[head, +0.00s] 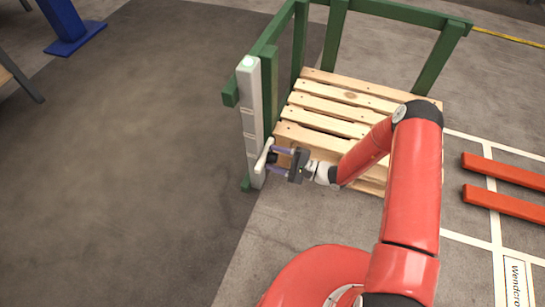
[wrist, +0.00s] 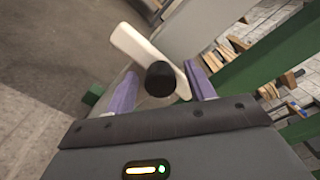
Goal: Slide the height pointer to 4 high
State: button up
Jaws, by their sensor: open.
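The height pointer (head: 264,155) is a pale, tilted bar low on the light grey post (head: 249,95). It also shows in the wrist view (wrist: 137,46), with a round black knob (wrist: 160,79) on its face. My gripper (head: 272,158) is at the pointer, its two purple fingers open. In the wrist view my gripper (wrist: 161,78) has one finger on each side of the knob, with visible gaps. The post carries a few pale marks above the pointer; no numbers are readable.
A green frame (head: 395,12) stands behind the post, around a wooden pallet (head: 335,97). Orange-red forks or bars (head: 500,172) lie at the right. The grey floor left of the post is clear.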

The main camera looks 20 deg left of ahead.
aim_at(258, 109)
jog(key=shift+a, duration=0.7)
jog(key=c, duration=1.2)
jog(key=shift+o, duration=0.2)
notch_tip(258, 109, up, 21)
jog(key=p, duration=1)
jog(key=shift+w+p, duration=0.1)
jog(key=shift+p, duration=0.25)
jog(key=shift+r, duration=0.15)
jog(key=o, duration=1.2)
jog(key=shift+c, duration=0.2)
